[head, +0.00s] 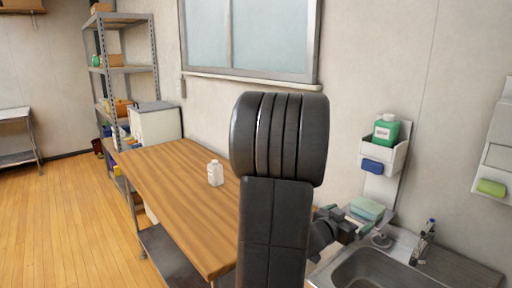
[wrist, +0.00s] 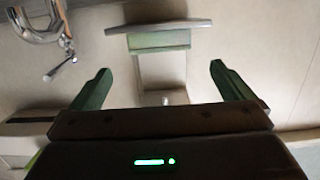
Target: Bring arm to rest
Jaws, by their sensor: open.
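My gripper (head: 345,213) is at the right of the head view, beside the sink, partly hidden behind my own dark arm. In the wrist view its two green fingers (wrist: 160,70) stand wide apart with nothing held between them. Past the fingertips, apart from them, is a pale green block or box (wrist: 160,40) against a thin grey ledge (wrist: 160,26). In the head view a pale green box (head: 367,208) sits just behind the gripper. My arm rises upright in the middle of the head view and hides part of the wall and table.
A wooden table (head: 165,180) at left holds a white bottle (head: 215,173). The sink (head: 375,268) with its tap (head: 424,243) is close at right. A wall holder (head: 385,155) with a green bottle (head: 386,130) is above. Open floor (head: 50,215) lies at left.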

